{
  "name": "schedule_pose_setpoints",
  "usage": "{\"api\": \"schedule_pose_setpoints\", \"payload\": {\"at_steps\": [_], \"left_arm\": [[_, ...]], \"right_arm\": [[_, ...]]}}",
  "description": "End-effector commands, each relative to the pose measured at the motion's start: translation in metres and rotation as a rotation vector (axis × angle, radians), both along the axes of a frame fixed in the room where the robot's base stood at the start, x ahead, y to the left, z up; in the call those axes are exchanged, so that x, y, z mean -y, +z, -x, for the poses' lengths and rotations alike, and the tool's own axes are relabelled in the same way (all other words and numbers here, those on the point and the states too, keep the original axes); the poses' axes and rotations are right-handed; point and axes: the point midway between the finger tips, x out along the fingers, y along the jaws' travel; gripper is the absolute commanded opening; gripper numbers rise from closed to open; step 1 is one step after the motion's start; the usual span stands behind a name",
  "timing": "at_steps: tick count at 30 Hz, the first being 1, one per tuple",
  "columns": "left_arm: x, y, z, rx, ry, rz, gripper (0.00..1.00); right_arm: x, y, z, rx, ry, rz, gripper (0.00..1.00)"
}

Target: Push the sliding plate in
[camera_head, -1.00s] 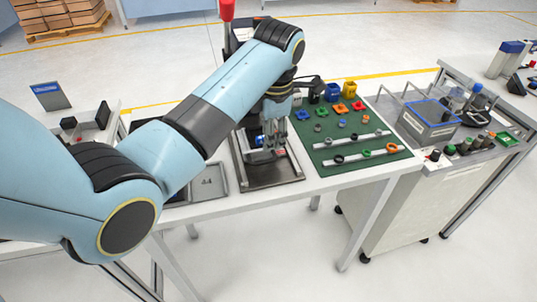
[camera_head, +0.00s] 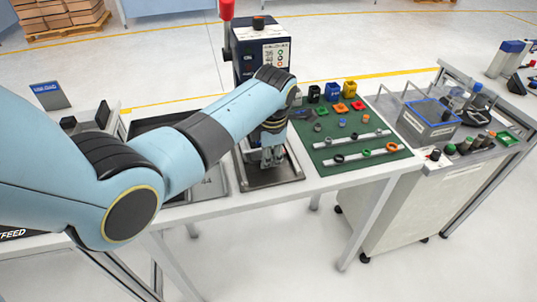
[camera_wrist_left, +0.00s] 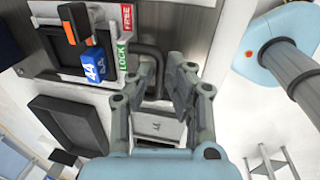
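My left gripper (camera_head: 272,163) is low over the front of the steel plate (camera_head: 275,182), in front of the dark press-like machine (camera_head: 248,45). In the left wrist view the two fingers (camera_wrist_left: 162,62) are apart, with a gap between their tips. A dark bent bar (camera_wrist_left: 150,50), like a handle, shows behind and between the fingertips; I cannot tell whether they touch it. A pale panel marked 44 (camera_wrist_left: 160,128) lies below the fingers. The arm hides part of the plate in the head view. My right gripper is out of view.
A blue block marked 44 (camera_wrist_left: 93,68) and a green LOCK label (camera_wrist_left: 122,55) are beside the left finger. A green mat (camera_head: 345,158) with rails and small rings lies to the right. A grey tray (camera_head: 210,182) lies to the left.

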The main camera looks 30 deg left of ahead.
Motion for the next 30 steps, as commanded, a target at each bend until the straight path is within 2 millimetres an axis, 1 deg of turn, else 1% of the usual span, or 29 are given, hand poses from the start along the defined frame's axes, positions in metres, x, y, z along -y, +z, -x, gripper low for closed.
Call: {"api": "schedule_pose_setpoints", "payload": {"at_steps": [1,3,15,17,21,23,26,30], "left_arm": [[0.000,0.000,0.000,0.000,0.000,0.000,0.07],[0.000,0.000,0.000,0.000,0.000,0.000,0.00],[-0.001,0.000,-0.001,0.000,0.000,0.000,0.00],[-0.006,-0.001,-0.005,0.000,-0.001,-0.002,0.00],[-0.024,-0.002,-0.020,0.001,0.000,-0.003,0.00],[-0.029,-0.002,-0.025,0.001,0.000,-0.003,0.00],[-0.033,-0.001,-0.028,0.000,-0.001,-0.002,0.00],[-0.034,0.000,-0.029,0.003,-0.001,-0.003,0.00]], "right_arm": [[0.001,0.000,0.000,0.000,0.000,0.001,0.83],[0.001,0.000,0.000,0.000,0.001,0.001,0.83],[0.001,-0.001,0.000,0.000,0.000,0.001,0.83],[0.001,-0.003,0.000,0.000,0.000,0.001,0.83],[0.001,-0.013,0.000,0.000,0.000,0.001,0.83],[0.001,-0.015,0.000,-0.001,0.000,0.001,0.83],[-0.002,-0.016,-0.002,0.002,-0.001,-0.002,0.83],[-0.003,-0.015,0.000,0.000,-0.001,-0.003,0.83]]}}
